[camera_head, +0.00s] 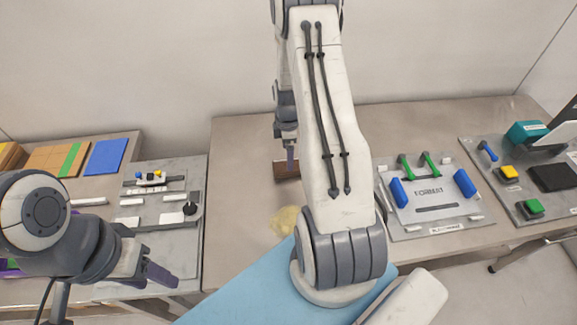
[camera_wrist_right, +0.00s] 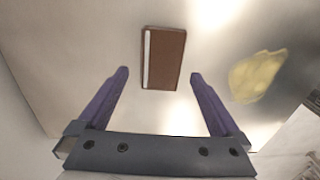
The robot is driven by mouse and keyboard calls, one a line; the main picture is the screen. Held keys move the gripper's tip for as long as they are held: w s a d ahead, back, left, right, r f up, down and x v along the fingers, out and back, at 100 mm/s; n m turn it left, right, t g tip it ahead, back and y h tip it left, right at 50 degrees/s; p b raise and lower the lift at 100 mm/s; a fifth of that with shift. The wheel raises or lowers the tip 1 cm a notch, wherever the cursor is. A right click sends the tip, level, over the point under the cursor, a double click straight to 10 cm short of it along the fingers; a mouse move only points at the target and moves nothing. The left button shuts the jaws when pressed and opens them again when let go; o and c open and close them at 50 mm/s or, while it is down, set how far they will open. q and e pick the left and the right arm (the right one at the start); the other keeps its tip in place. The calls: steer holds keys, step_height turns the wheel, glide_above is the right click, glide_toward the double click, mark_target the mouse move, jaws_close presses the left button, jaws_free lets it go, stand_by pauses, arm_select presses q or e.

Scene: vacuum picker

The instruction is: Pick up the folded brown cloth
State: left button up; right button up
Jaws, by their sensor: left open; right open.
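The folded brown cloth (camera_wrist_right: 167,60) looks like a flat dark brown rectangle with a white strip along its left edge in the right wrist view. It lies on the table ahead of my right gripper (camera_wrist_right: 162,88), between the lines of its two purple fingers and apart from them. The fingers are spread with nothing between them. In the head view the brown cloth (camera_head: 286,170) is partly hidden behind my right arm, with the right gripper (camera_head: 291,155) over it. My left gripper (camera_head: 160,275) is at the lower left, away from the cloth.
A crumpled yellow cloth (camera_wrist_right: 257,76) lies to the right of the brown one. A grey board with small parts (camera_head: 150,205) is at left. A panel with blue handles (camera_head: 432,196) and a board with coloured buttons (camera_head: 525,180) are at right.

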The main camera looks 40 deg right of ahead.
step_height(320, 180, down, 4)
steer(key=shift+s+f+p, duration=0.1)
steer(key=shift+s+p, duration=0.05)
steer(key=shift+p, duration=0.7)
steer(key=shift+f, duration=0.35)
steer(key=c, duration=1.1)
steer(key=shift+r, duration=0.1)
